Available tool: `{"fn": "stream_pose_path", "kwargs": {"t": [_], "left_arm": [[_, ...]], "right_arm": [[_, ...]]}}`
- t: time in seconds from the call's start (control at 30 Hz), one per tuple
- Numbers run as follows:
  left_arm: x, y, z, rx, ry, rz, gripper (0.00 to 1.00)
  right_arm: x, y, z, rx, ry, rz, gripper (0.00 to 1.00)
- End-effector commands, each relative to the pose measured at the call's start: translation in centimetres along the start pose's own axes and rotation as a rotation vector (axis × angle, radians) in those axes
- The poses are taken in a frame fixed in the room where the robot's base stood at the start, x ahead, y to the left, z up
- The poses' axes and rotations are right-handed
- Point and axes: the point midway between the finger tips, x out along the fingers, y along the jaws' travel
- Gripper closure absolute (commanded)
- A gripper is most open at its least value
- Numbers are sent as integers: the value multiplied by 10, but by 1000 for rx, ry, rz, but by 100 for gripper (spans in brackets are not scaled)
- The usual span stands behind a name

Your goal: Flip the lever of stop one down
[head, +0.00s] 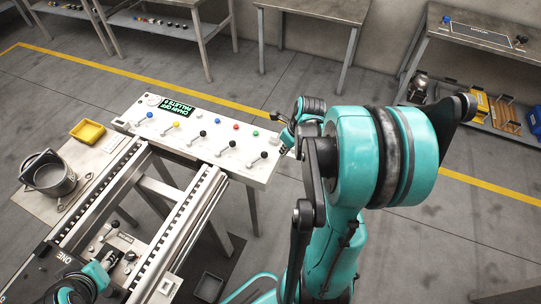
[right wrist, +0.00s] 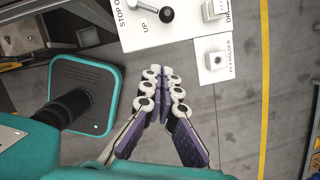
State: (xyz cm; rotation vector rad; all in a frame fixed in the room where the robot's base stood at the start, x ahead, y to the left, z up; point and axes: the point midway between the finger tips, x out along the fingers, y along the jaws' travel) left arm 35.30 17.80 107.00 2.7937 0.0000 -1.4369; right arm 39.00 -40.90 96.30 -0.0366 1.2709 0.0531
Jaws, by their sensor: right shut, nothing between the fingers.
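In the head view a long white panel (head: 185,140) carries several levers and coloured knobs. In the right wrist view a lever with a dark ball knob (right wrist: 165,15) stands beside lettering that begins "STOP O", with "UP" close by; the rest of the label is cut off. My right gripper (head: 286,134) is at the panel's right end. In the right wrist view its fingers (right wrist: 163,78) are together and empty, apart from the lever knob. My left gripper (head: 110,262) is at the lower left by the conveyor, small and partly hidden; its fingers are unclear.
Conveyor rails (head: 190,215) run up to the panel's front. A yellow tray (head: 88,131) and a metal pot (head: 48,174) stand at the left. A white button box (right wrist: 216,60) sits close to my right fingers. Open floor lies beyond the panel.

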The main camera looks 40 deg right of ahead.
Motion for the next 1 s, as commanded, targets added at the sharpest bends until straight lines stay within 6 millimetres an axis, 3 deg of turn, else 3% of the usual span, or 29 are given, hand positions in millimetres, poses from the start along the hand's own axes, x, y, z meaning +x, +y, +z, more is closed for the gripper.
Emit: {"fn": "stream_pose_path", "kwargs": {"t": [0.27,0.77,1.0], "left_arm": [[3,0,2,0,0,0,61],[36,0,26,0,0,0,61],[41,0,29,0,0,0,61]], "right_arm": [[7,0,0,-3,0,0,100],[106,0,0,-4,0,-1,100],[117,1,29,-6,0,0,100]]}}
